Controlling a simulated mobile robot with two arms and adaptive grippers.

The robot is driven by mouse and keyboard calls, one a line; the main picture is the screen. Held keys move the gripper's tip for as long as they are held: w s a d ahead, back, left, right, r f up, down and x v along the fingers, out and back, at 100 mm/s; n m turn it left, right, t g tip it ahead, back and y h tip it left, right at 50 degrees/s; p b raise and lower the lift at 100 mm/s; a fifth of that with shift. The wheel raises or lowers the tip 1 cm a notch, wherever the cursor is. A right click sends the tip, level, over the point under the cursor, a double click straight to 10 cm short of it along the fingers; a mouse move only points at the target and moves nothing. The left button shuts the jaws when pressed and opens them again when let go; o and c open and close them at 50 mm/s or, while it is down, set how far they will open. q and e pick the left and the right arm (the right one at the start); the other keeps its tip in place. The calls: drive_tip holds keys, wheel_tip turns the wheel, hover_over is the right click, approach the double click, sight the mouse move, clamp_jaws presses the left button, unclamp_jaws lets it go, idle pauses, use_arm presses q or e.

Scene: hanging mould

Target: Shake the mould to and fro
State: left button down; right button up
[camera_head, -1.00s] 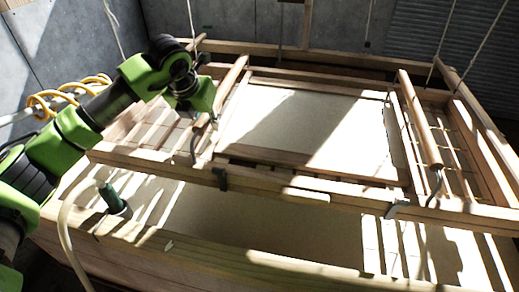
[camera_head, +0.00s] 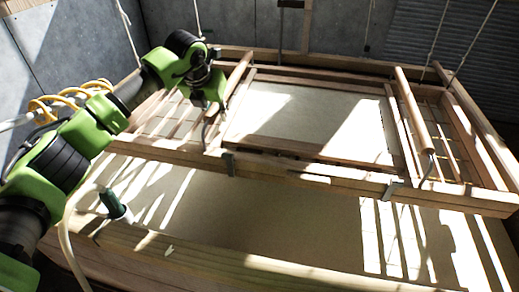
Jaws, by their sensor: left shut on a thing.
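The mould (camera_head: 300,163) is a wooden frame hung on ropes, with a pale sheet (camera_head: 310,115) in its middle. It hangs above a wooden vat with pale contents (camera_head: 250,215). Two round wooden handle bars lie across it, a left bar (camera_head: 238,77) and a right bar (camera_head: 412,108). My left gripper (camera_head: 212,100) is shut on the left bar; its fingertips are mostly hidden behind its green body. My right gripper is not in view.
The vat's front rim (camera_head: 200,262) runs along the bottom. A dark green fitting with a pale hose (camera_head: 114,205) sits at the vat's left. Ropes (camera_head: 130,35) rise from the mould. A corrugated wall (camera_head: 445,50) stands behind.

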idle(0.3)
